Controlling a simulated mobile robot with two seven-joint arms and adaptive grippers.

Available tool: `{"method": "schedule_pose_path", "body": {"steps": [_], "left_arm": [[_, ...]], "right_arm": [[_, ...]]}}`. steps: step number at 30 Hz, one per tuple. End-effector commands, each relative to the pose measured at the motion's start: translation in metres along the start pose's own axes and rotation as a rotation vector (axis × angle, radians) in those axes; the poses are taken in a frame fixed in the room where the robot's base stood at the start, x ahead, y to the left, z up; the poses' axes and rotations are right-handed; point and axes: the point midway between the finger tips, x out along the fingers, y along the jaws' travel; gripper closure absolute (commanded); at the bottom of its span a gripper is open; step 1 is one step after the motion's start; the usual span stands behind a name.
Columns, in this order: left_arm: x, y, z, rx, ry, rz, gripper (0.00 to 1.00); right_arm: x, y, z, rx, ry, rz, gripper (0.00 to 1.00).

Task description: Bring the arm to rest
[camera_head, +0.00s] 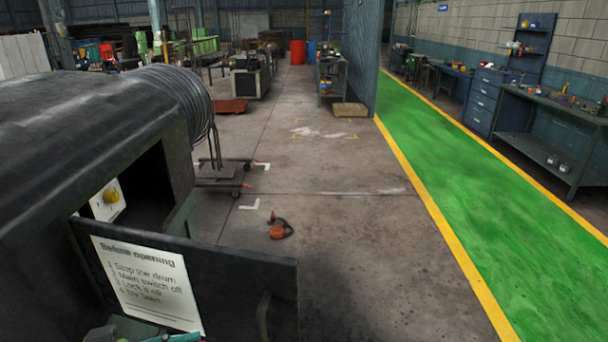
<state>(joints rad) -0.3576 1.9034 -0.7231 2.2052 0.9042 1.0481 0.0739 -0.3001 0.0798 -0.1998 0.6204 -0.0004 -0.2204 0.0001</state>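A large machine under a black cover (70,135) fills the left side, with a coil of grey wire (195,95) at its far end. Its near opening shows a pale panel with a yellow knob (111,196). A dark door (245,285) with a handle stands open below it. A white sign (150,285) on the door reads "Before opening" with numbered lines: stop the drum, main switch off, lock it off, try Start. Teal and dark parts at the bottom left edge may belong to my arm. No gripper fingers show.
An orange and black object (280,230) lies on the concrete floor beyond the door. A wheeled stand (220,175) is beside the coil. A green walkway (470,210) with yellow edges runs along the right, beside workbenches (550,130). The middle floor is mostly clear.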

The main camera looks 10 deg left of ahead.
Motion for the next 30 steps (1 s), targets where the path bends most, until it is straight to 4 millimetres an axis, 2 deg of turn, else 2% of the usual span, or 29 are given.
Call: {"method": "schedule_pose_path", "body": {"steps": [2, 5, 9, 12, 15, 18, 23, 30], "left_arm": [[0.004, 0.005, 0.008, -0.009, -0.009, 0.003, 0.68], [0.017, 0.02, 0.03, -0.023, -0.045, 0.014, 0.68], [0.048, 0.05, 0.075, -0.025, -0.14, 0.022, 0.68], [0.069, 0.066, 0.104, -0.005, -0.225, 0.001, 0.68], [0.087, 0.072, 0.127, 0.015, -0.316, -0.05, 0.68], [0.099, 0.07, 0.147, 0.024, -0.419, -0.131, 0.68], [0.099, 0.057, 0.175, -0.013, -0.612, -0.308, 0.68], [0.061, 0.05, 0.206, -0.176, -0.89, -0.545, 0.68]], "right_arm": [[0.0, 0.0, 0.0, 0.0, 0.0, 0.0, 0.6], [0.0, 0.0, 0.0, 0.0, 0.0, 0.0, 0.6], [0.0, 0.0, 0.0, 0.0, 0.0, 0.0, 0.6], [0.0, 0.0, 0.0, 0.0, 0.0, 0.0, 0.6], [0.0, 0.0, 0.0, 0.0, 0.0, -0.001, 0.6], [0.0, -0.001, 0.0, 0.001, 0.0, -0.001, 0.6], [0.0, -0.001, 0.0, 0.001, 0.0, -0.001, 0.6], [0.0, -0.001, 0.0, 0.0, 0.001, -0.001, 0.6]]}}
